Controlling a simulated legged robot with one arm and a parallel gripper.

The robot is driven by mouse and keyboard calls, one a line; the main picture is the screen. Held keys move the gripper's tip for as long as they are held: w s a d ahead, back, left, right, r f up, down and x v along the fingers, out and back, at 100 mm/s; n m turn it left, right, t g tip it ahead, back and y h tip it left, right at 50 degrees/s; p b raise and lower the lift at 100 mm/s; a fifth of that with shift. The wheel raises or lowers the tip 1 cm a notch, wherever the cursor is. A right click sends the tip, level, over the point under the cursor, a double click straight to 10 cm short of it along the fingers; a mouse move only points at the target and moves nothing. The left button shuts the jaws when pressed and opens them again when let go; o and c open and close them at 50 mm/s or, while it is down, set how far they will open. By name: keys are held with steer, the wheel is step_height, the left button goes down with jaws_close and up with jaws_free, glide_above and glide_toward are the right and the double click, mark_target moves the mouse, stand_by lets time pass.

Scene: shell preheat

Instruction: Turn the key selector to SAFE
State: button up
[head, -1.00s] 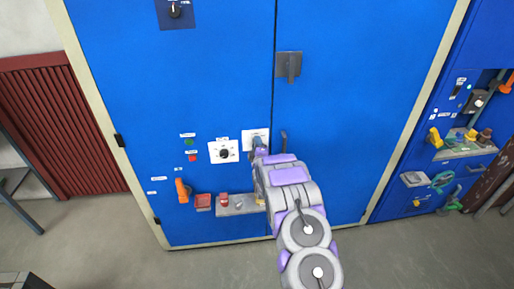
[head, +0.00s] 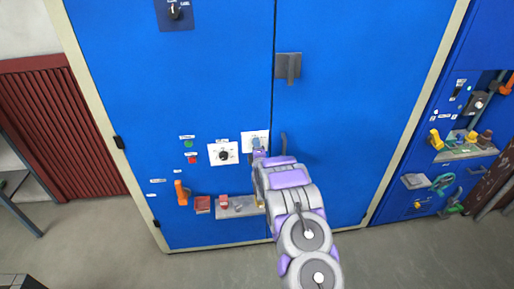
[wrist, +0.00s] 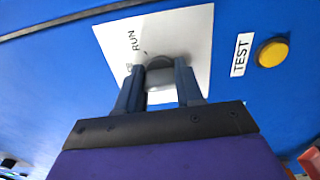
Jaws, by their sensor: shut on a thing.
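The key selector's white plate (head: 249,136) is on the blue cabinet door, left of the door seam. In the wrist view the same plate (wrist: 190,35) shows tilted, with the word RUN readable. My gripper (wrist: 160,72) is shut on the grey key selector knob (wrist: 158,79), one dark finger on each side of it. My gripper (head: 257,146) also shows in the head view, in front of the plate and hiding the knob. I cannot tell which position the knob points to.
A second white plate with a black knob (head: 223,154) is just left. A yellow button (wrist: 272,52) labelled TEST is near my gripper in the wrist view. An orange handle (head: 180,191) and a small shelf (head: 238,211) are below.

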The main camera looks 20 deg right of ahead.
steer(key=o, duration=0.8)
steer(key=shift+a+f, duration=0.25)
steer(key=shift+f, duration=0.05)
steer(key=shift+o, duration=1.2)
steer(key=shift+r, duration=0.15)
steer(key=shift+d, duration=0.1)
steer(key=p+v, duration=0.2)
steer(key=v, duration=1.5)
steer(key=shift+s+r, duration=0.1)
